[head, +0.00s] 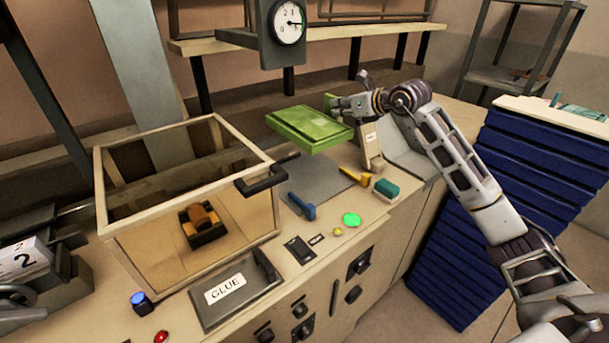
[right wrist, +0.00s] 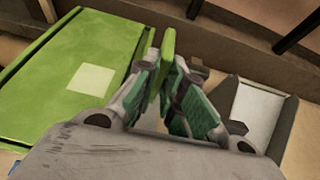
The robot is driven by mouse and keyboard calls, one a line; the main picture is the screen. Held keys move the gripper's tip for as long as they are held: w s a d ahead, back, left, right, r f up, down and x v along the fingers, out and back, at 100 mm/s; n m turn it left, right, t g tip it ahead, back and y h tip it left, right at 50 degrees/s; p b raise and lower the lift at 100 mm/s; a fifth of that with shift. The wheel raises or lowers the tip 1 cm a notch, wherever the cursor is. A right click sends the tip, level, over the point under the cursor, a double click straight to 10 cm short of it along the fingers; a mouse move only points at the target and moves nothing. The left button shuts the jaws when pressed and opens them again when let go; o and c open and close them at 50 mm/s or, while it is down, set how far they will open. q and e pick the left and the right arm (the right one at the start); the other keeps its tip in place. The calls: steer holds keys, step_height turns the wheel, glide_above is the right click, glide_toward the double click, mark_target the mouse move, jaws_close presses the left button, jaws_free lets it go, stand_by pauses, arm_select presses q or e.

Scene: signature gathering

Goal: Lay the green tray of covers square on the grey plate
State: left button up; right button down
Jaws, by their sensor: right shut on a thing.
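The green tray (head: 309,128) hangs in the air above the back of the grey plate (head: 308,184), a flat sheet on the bench top. The tray looks turned relative to the plate's edges. My right gripper (head: 335,103) is shut on an upright green tab at the tray's right end. In the right wrist view the fingers (right wrist: 166,75) pinch this tab, and the tray (right wrist: 75,80) with a pale square patch extends to the left. Whether covers lie in the tray cannot be told. My left gripper is not in view.
A clear-walled box (head: 190,225) with a black handle stands left of the plate. A blue clamp (head: 302,206), a yellow clamp (head: 353,174) and a teal-topped block (head: 386,190) sit around the plate. A dial (head: 288,25) hangs behind. A blue stack (head: 530,200) stands right.

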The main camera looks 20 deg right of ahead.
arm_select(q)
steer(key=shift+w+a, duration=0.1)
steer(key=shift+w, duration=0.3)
arm_select(e)
steer(key=shift+w+a+r, duration=0.1)
steer(key=shift+w, duration=0.25)
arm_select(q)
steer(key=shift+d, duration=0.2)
arm_select(e)
steer(key=shift+f, duration=0.25)
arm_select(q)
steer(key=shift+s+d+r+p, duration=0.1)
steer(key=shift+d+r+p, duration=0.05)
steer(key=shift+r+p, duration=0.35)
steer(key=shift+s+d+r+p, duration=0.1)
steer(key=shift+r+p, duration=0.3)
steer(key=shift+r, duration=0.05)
arm_select(e)
step_height(320, 180, down, 14)
steer(key=shift+r, duration=0.15)
steer(key=shift+f+p, duration=0.3)
steer(key=shift+f, duration=1.45)
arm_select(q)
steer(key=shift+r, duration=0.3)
arm_select(e)
steer(key=shift+f, duration=0.15)
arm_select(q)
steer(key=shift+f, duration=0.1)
arm_select(e)
steer(key=shift+f, duration=0.1)
